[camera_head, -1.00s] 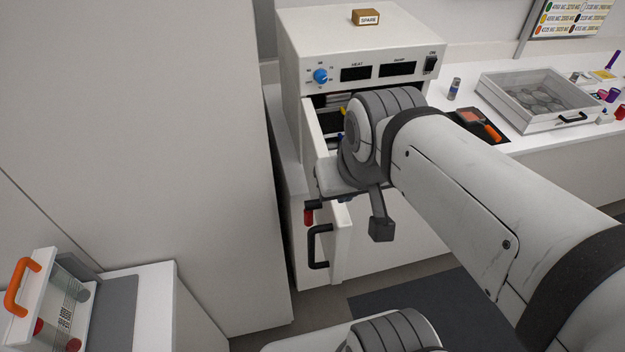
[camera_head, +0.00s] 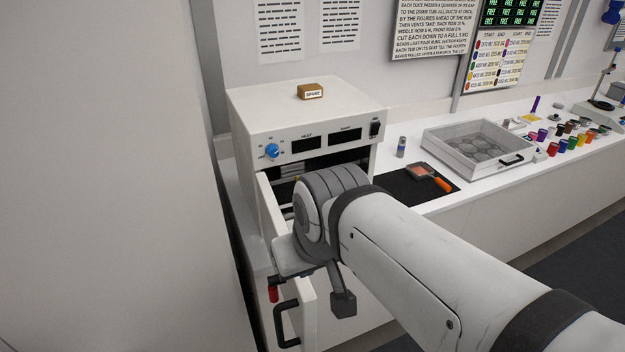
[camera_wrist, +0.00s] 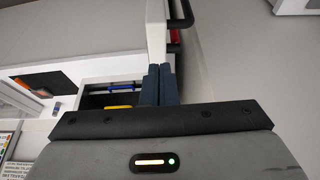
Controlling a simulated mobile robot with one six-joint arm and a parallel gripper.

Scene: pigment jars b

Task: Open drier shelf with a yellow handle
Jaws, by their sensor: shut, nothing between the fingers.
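The drier (camera_head: 290,95) is a white box on the counter. Its front door (camera_head: 307,318) stands open and has a black handle (camera_head: 282,326). In the wrist view, the yellow handle (camera_wrist: 118,106) shows inside the drier opening, left of my fingers and partly hidden by my gripper body. A blue handle (camera_wrist: 105,87) lies just beyond it. My gripper (camera_wrist: 159,84) is shut and empty beside the white door edge (camera_wrist: 156,35); I cannot tell whether it touches. In the head view, my wrist hides the fingertips and most of the drier opening.
A red part (camera_head: 273,294) sits by the door. A black mat with an orange-handled tool (camera_head: 436,181), a small can (camera_head: 401,147) and a clear-lidded box (camera_head: 480,148) are on the counter to the right. A tall pale panel (camera_head: 100,180) stands close on the left.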

